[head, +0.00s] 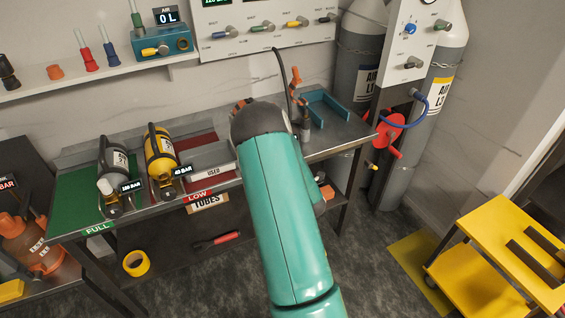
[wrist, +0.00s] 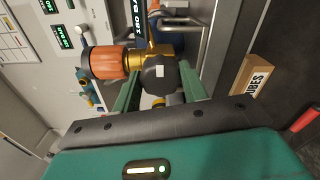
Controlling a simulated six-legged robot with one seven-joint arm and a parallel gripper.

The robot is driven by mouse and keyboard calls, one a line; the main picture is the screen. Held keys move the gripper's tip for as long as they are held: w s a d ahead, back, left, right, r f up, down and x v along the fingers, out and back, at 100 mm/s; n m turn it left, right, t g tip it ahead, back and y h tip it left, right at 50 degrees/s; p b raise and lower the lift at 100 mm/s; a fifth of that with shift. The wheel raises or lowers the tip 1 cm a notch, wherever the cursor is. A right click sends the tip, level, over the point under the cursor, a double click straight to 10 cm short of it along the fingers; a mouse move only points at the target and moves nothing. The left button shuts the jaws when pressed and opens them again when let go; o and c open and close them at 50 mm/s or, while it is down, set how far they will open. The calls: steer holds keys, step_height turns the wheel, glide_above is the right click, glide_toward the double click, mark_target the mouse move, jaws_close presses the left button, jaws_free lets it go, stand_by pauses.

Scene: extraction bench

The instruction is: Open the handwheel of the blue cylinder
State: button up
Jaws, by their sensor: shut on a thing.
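In the wrist view, my gripper (wrist: 160,88) has its two teal fingers on either side of a dark round handwheel (wrist: 158,72) with a small white mark. It is shut on this handwheel. A brass valve body (wrist: 152,52) lies just beyond it, with an orange and black fitting (wrist: 108,62) on its left. In the head view, my teal arm reaches over the bench and hides my gripper and the handwheel.
The bench (head: 340,141) holds a grey cylinder (head: 117,160) and a yellow cylinder (head: 160,152) at left, and an empty blue cradle (head: 328,108) at right. A hose fitting (head: 299,88) stands beside the arm. Tall grey cylinders (head: 358,60) and a yellow cart (head: 510,240) are at right.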

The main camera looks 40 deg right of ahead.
steer(key=o, duration=1)
steer(key=v, duration=1.3)
steer(key=shift+s, duration=0.4)
steer(key=shift+w+a+r, duration=0.1)
steer(key=shift+w+r, duration=0.05)
steer(key=w+a+r+m+g, duration=0.5)
steer(key=w+a+r+m, duration=0.4)
steer(key=r, duration=0.3)
steer(key=s+a+r+m+g+y, duration=0.2)
steer(key=a+r+m, duration=0.2)
steer(key=a+r, duration=0.3)
steer(key=s+a+r+m+g+y, duration=0.1)
steer(key=s+a+r+m+g, duration=0.1)
steer(key=s+a, duration=0.6)
steer(key=s+a+r+m+g+y, duration=0.2)
steer(key=s+a+r, duration=0.2)
steer(key=s+a, duration=0.4)
steer(key=shift+s+a+g, duration=0.35)
steer(key=shift+s+g, duration=0.05)
steer(key=shift+s, duration=0.45)
